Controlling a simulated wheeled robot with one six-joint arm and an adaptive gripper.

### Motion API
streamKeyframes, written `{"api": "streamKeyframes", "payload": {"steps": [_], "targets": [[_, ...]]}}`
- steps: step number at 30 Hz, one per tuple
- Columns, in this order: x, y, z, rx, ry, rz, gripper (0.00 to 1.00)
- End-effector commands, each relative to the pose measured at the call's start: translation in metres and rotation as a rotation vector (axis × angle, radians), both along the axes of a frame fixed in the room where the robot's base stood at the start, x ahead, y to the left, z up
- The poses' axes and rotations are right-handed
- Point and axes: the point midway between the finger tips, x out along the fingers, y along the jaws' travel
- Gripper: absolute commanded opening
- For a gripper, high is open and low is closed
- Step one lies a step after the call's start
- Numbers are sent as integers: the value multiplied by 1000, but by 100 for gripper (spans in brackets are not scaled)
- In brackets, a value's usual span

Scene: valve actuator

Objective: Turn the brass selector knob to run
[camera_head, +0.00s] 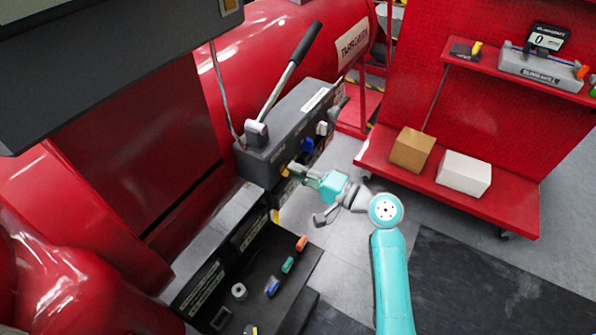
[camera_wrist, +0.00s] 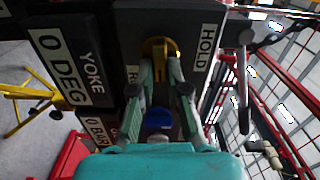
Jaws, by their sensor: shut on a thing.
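The brass selector knob (camera_wrist: 158,48) is on the dark actuator panel in the wrist view. My gripper (camera_wrist: 160,70) reaches it with one finger on each side and is shut on it. A HOLD label (camera_wrist: 206,47) is on one side of the knob; a second label on the other side is mostly hidden by a finger, so the run marking cannot be read. In the head view my gripper (camera_head: 292,170) meets the face of the dark grey actuator box (camera_head: 268,163), and the knob is mostly hidden there.
A long lever (camera_head: 290,75) rises from the box top. A blue knob (camera_head: 308,145) and a pale one (camera_head: 322,128) sit farther along its face. A dark tray with several small coloured parts (camera_head: 288,265) lies below. A red cart (camera_head: 510,205) holds two boxes at right.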

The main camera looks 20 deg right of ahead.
Motion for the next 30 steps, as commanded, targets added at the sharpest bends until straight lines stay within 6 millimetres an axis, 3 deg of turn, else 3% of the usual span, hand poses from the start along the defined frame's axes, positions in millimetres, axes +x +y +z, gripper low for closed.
{"api": "streamKeyframes", "payload": {"steps": [6,7,10,22,30], "targets": [[0,-1,-1,-1,2,-2,0],[0,-1,-1,-1,2,-2,17],[0,-1,-1,-1,0,-2,40],[-5,-5,-1,-1,0,-2,40],[-41,-32,-1,0,0,-7,40]]}}
